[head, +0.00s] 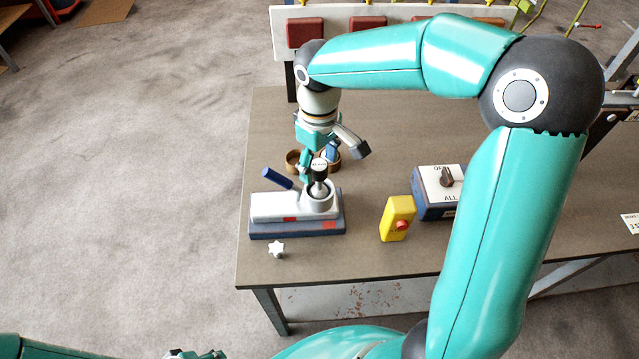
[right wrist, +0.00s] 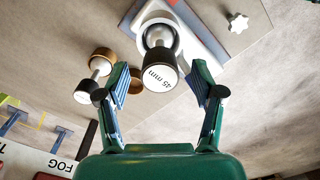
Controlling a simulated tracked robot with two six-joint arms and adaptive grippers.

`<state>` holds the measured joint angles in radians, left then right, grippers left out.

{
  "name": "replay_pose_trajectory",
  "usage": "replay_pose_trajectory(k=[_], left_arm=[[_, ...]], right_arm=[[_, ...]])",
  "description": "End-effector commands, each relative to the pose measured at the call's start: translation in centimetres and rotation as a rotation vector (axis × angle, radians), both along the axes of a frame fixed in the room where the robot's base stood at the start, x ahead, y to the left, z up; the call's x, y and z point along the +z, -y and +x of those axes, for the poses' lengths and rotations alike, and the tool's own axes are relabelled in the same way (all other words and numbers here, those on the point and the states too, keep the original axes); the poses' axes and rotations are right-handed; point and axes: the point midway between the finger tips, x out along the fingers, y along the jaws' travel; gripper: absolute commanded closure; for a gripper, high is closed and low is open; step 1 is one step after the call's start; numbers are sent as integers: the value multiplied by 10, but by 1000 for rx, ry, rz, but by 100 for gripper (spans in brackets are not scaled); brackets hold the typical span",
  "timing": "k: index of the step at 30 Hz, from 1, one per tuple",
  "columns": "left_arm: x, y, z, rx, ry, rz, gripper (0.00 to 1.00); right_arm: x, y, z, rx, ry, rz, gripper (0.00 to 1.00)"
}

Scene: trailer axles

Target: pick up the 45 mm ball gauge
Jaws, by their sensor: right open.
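The 45 mm ball gauge (right wrist: 159,74) has a dark handle with a white end label reading "45 mm". Its metal ball end sits in the round cup of the grey coupler fixture (head: 278,207) on the table. It also shows in the head view (head: 320,172), partly hidden by my gripper. My right gripper (head: 318,162) is above the gauge and open. In the right wrist view its fingers (right wrist: 160,84) stand on either side of the handle, with gaps. My left gripper (head: 196,354) shows only in part at the bottom edge.
A second gauge (right wrist: 100,68) and brown rings (head: 293,160) stand behind the fixture. A blue lever (head: 277,178) sticks up from it. A white star knob (head: 277,249) lies in front. A yellow box with red button (head: 397,217) and a blue switch box (head: 436,193) stand right.

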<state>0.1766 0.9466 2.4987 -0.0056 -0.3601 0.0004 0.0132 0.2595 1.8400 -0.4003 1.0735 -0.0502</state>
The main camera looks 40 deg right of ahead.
Motion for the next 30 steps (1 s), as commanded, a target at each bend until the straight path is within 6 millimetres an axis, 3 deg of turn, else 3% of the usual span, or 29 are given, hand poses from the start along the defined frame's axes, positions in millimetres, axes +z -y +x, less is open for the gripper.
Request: replay_pose_trajectory(k=[5, 13, 25, 30], left_arm=[[2, 0, 0, 0, 0, 0, 60], [2, 0, 0, 0, 0, 0, 60], [2, 0, 0, 0, 0, 0, 60], [2, 0, 0, 0, 0, 0, 60]], right_arm=[[-19, 0, 0, 1, -2, 0, 33], [-22, 0, 1, 1, 1, 0, 34], [-21, 0, 1, 2, 1, -1, 100], [-21, 0, 1, 1, 1, -1, 100]])
